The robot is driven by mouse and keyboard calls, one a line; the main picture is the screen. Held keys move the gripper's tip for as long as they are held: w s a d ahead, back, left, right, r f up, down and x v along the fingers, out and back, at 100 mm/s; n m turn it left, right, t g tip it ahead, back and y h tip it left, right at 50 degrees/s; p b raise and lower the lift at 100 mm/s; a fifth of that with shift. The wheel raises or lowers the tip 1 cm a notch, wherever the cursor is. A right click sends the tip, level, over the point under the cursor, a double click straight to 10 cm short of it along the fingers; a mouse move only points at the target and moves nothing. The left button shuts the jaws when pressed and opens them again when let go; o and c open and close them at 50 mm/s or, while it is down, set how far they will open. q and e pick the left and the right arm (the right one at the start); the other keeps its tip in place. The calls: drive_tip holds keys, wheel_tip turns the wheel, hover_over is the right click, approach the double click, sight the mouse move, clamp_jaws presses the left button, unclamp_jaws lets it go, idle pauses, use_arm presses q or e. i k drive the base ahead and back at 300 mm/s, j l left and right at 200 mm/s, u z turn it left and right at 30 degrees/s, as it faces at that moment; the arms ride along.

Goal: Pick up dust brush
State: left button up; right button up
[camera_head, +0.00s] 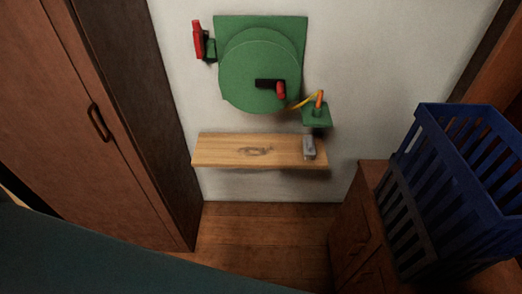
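I cannot make out a dust brush for certain in the head view. A small grey object (308,147) sits at the right end of a wooden wall shelf (220,151); it is too small to tell what it is. Neither of my grippers is in view.
A green round device (245,70) with red handles hangs on the white wall above the shelf. A tall brown cabinet (60,110) stands at left. A blue slatted basket (458,205) stands at right on a low wooden cabinet (352,225). Wooden floor (260,235) between them is clear.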

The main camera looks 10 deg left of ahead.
sight(308, 141)
drive_tip(key=i+j+z, duration=0.1)
drive_tip(key=i+j, duration=0.45)
drive_tip(key=i, duration=0.15)
drive_tip(key=i+j+z, duration=0.15)
drive_tip(key=i+j, duration=0.45)
drive_tip(key=i, duration=0.1)
